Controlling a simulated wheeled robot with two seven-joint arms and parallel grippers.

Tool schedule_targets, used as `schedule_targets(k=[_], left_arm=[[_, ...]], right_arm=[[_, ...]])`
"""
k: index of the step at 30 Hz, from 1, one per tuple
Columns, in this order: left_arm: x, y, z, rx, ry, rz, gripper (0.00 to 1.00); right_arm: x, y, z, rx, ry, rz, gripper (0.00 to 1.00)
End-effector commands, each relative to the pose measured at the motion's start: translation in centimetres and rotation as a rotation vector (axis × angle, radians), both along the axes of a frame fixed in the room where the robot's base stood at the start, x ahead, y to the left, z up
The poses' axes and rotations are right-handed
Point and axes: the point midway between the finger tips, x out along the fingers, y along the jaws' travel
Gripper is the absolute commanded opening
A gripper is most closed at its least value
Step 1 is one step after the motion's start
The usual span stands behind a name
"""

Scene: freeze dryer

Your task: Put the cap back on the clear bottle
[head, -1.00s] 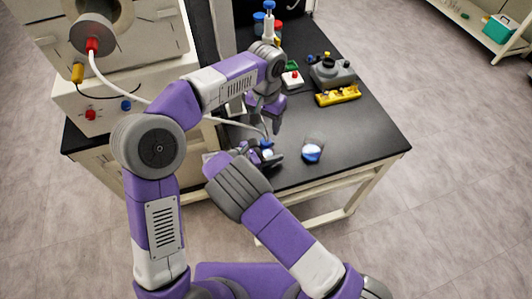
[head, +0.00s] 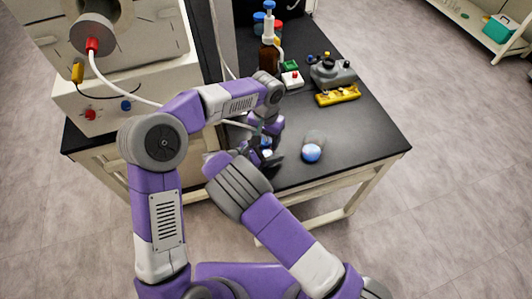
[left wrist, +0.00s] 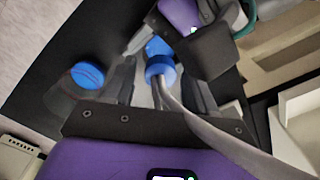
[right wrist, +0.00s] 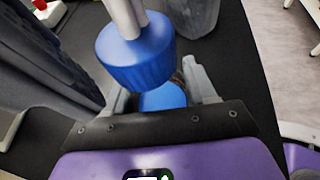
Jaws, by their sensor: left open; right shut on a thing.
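A blue cap with pale tubes through it (right wrist: 135,52) is above the clear bottle in the right wrist view. It also shows between the left fingers in the left wrist view (left wrist: 160,68). My left gripper (left wrist: 158,82) is open around the cap and its tubes. My right gripper (right wrist: 160,88) is shut on the clear bottle, whose blue contents (right wrist: 163,98) show between the fingers. The cap hides part of the bottle's mouth, and I cannot tell whether they touch. In the head view the left gripper (head: 264,130) is just above the right gripper (head: 268,160).
A clear vessel with blue contents (head: 312,153) stands just right of the grippers. A brown bottle (head: 269,56), a red-button box (head: 292,79), a yellow rack (head: 338,95) and a grey device (head: 332,72) stand farther back. The table's right front (head: 370,145) is clear.

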Motion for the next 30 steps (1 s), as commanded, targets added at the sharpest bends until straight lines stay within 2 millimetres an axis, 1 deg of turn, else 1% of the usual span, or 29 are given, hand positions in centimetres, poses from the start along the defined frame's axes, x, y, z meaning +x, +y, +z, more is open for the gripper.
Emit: schedule_targets(k=[4,15,19,22,26,30], left_arm=[[0.01,0.00,0.02,0.000,0.000,0.000,0.57],[0.01,0.00,0.05,0.000,-0.001,0.000,0.00],[0.01,-0.02,0.05,0.000,-0.001,-0.020,0.00],[0.00,-0.01,0.05,0.000,-0.001,-0.115,0.00],[0.00,-0.02,0.03,-0.001,0.000,-0.351,0.00],[0.00,-0.01,0.01,-0.001,-0.002,-0.632,0.00]], right_arm=[[0.01,0.00,0.02,0.000,0.000,0.000,0.00],[0.01,0.01,0.02,0.000,0.000,0.000,0.00],[0.01,0.01,0.02,0.000,0.000,0.000,0.00],[0.02,0.01,0.02,0.000,0.000,0.000,0.00],[0.01,0.02,0.02,0.000,0.000,0.001,0.00],[0.01,0.02,0.02,0.000,0.000,0.001,0.00]])
